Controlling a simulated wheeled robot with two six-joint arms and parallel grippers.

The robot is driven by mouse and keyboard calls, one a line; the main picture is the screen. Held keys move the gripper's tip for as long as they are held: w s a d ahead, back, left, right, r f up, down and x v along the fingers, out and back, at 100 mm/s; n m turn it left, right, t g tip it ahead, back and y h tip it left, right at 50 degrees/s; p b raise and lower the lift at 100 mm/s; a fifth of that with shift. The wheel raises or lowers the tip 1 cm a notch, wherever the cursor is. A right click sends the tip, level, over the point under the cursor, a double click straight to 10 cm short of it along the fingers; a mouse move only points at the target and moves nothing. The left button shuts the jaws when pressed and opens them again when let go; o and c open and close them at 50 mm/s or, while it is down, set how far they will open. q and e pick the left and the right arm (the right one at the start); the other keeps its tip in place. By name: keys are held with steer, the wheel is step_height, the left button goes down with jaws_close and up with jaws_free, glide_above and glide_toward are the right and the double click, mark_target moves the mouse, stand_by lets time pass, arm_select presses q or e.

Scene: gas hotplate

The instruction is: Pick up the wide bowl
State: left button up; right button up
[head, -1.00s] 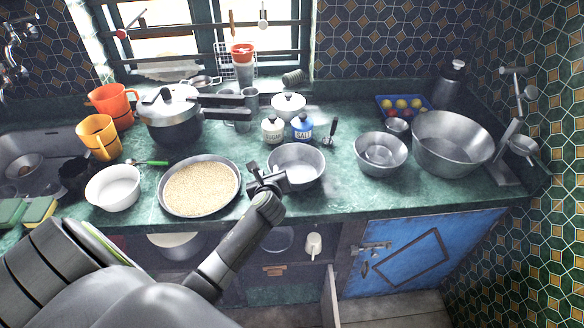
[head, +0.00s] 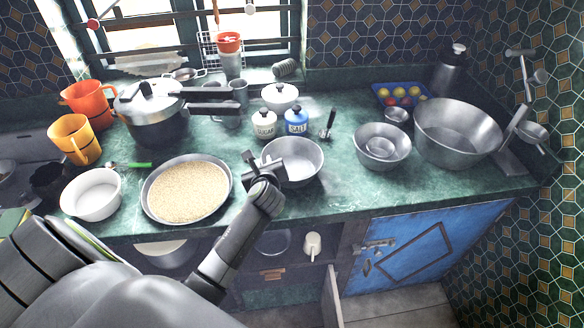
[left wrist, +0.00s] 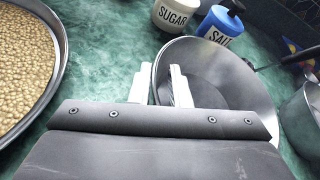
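A wide grey metal bowl (head: 306,164) stands upright on the green counter, right of the pan of grain. It also shows in the left wrist view (left wrist: 235,75). My left gripper (head: 264,166) is at the bowl's near left rim. In the left wrist view its two white fingers (left wrist: 160,86) are apart, one outside the rim and one over the inside. The rim lies between them, and I cannot tell whether either finger touches it. My right gripper is not in view.
The pan of grain (head: 187,190) is close on the left. Sugar (head: 264,124) and salt (head: 295,121) jars stand behind the bowl. Nested metal bowls (head: 382,147) and a large metal basin (head: 458,135) are to the right. The counter between bowl and nested bowls is clear.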

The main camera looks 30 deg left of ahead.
arm_select(q)
jaws_close()
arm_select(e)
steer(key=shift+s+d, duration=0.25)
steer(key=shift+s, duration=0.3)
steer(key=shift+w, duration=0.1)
